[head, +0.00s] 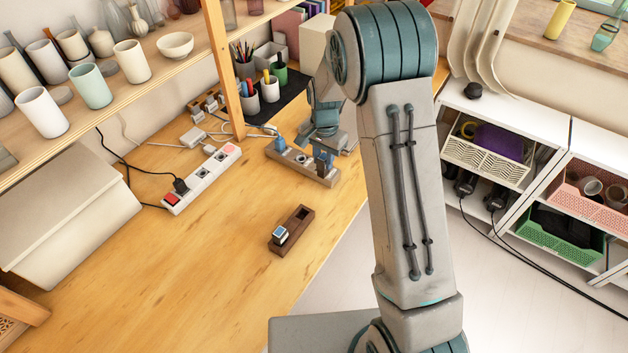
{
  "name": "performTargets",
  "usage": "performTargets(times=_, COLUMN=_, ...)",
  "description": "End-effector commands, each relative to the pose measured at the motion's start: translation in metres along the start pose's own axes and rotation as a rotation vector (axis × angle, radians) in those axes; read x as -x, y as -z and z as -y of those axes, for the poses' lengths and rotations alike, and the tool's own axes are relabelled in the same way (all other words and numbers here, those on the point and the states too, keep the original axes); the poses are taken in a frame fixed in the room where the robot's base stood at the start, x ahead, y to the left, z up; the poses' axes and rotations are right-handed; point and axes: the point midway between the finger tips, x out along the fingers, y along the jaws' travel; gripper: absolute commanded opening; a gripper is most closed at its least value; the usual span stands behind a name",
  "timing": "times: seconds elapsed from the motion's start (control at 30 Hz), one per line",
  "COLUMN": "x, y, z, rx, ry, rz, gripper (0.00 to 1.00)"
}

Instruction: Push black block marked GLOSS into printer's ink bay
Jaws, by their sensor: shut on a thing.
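My gripper (323,150) is partly hidden behind my arm, low over the far right part of the wooden table. A blue piece (281,144) stands at the holder's left end. I cannot make out a black block marked GLOSS. I cannot pick out a printer or its ink bay for certain.
A dark wooden tray (298,224) with a small pale-topped piece (280,235) lies nearer. A power strip (203,178) with cables lies left. Pen cups (270,90) stand on a black mat behind. A shelf post (222,70) rises beside them. The table's front is clear.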

Motion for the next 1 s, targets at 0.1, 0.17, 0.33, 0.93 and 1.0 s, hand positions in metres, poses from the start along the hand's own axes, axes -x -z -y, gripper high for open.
performTargets(times=0.1, x=-0.018, y=-0.025, z=0.001, rx=0.006, ry=-0.001, rz=0.001, gripper=0.02)
performTargets(times=0.17, x=-0.027, y=-0.039, z=0.001, rx=0.006, ry=-0.001, rz=0.002, gripper=0.02)
performTargets(times=0.33, x=-0.050, y=-0.078, z=0.003, rx=0.006, ry=-0.001, rz=0.001, gripper=0.02)
performTargets(times=0.93, x=-0.097, y=-0.102, z=0.003, rx=0.000, ry=0.001, rz=-0.001, gripper=0.02)
performTargets(times=1.0, x=-0.098, y=-0.102, z=0.003, rx=0.000, ry=0.001, rz=-0.001, gripper=0.02)
